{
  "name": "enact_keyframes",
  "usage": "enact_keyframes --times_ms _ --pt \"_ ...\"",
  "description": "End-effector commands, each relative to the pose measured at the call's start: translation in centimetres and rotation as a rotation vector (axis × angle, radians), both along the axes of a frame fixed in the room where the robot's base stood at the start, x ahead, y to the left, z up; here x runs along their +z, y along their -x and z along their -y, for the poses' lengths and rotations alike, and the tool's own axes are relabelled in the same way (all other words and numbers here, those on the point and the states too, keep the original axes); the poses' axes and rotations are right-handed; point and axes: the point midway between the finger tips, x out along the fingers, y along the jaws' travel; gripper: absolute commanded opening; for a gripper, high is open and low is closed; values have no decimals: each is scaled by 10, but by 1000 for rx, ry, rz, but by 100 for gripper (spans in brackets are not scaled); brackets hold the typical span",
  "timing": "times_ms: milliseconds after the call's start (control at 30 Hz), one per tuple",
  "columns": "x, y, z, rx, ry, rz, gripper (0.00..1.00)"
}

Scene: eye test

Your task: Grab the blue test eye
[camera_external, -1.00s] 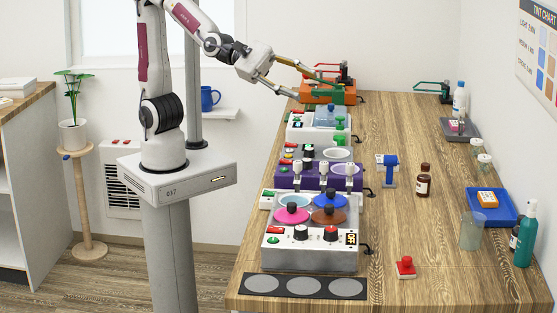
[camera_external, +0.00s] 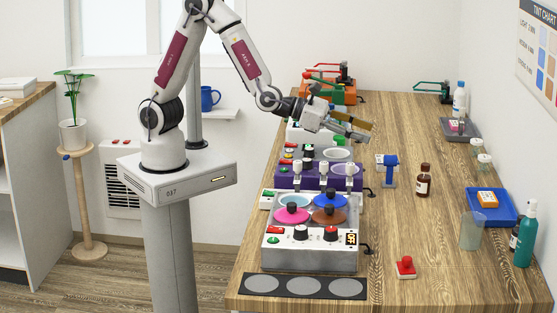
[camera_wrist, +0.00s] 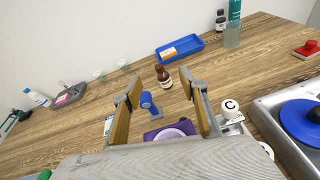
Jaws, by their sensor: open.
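A blue upright object (camera_external: 389,170), which looks like the blue test eye, stands on the bench right of the purple machine. In the wrist view its round blue head (camera_wrist: 147,100) shows between my two fingers, farther off than the fingertips. My gripper (camera_external: 366,132) is open and empty, above the bench behind and left of the blue object. In the wrist view my gripper (camera_wrist: 158,90) has its wooden-faced fingers wide apart, touching nothing.
A purple machine (camera_external: 285,182) and a tank unit (camera_external: 318,258) with coloured lids stand left of the blue object. A brown bottle (camera_external: 424,180) stands close to its right. A blue tray (camera_external: 507,219) lies farther right. The bench front right of the tank is mostly clear.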

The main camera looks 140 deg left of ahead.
Motion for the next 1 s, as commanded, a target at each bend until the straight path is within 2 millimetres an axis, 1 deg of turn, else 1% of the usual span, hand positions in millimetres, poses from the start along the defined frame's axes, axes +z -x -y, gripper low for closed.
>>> enact_keyframes --times_ms 33,200,300,400,500,800,1000 --pt "-16 4 -11 26 14 -10 43" --pt "-55 16 -36 85 43 -41 43" --pt "-71 23 -46 107 55 -58 43" --pt "-81 28 -51 118 62 -73 43" --pt "-85 29 -53 122 64 -78 43" --pt "-85 29 -53 122 64 -78 43" --pt "-88 25 -59 122 64 -79 43"
